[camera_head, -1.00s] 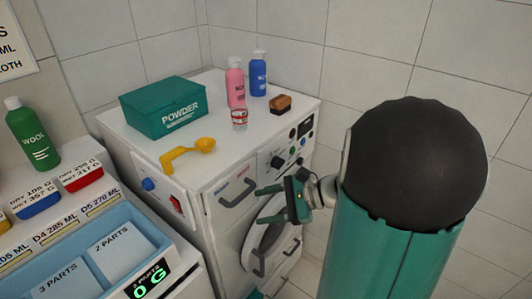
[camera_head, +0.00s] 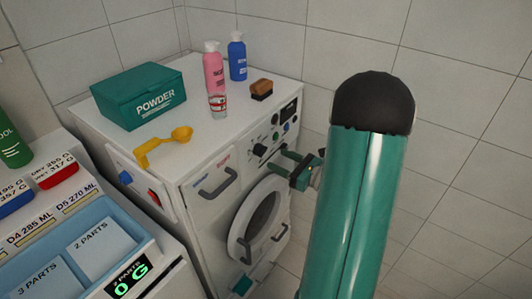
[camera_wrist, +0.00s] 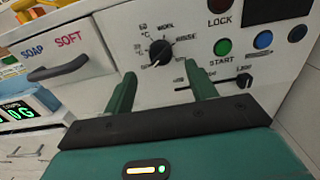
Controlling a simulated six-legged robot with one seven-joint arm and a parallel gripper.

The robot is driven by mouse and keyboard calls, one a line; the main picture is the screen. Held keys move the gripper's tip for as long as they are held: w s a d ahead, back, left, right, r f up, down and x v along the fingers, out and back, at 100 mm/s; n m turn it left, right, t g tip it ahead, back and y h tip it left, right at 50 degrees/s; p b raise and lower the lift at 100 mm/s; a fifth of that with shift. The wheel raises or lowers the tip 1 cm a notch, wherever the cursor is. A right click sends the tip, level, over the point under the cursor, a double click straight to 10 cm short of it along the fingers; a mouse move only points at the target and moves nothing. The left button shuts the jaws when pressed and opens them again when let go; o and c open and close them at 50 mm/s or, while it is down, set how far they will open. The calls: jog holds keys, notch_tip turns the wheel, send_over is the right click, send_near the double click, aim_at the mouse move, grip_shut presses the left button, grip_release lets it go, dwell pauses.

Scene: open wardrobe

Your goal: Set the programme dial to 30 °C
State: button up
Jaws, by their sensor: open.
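In the head view the dial (camera_head: 260,150) sits left of my gripper (camera_head: 284,163). In the wrist view my green gripper (camera_wrist: 163,80) is open and empty, its two fingers pointing at the panel, just below and either side of the dial. No contact with the dial shows.
The detergent drawer (camera_wrist: 60,45) is left. A powder box (camera_head: 138,95), yellow scoop (camera_head: 165,145) and bottles stand on top.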

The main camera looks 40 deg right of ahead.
aim_at(261, 151)
jog(key=x, duration=0.6)
jog(key=shift+w, duration=0.15)
jog(key=c, duration=1)
jog(key=shift+m, duration=0.3)
jog(key=m, duration=0.9)
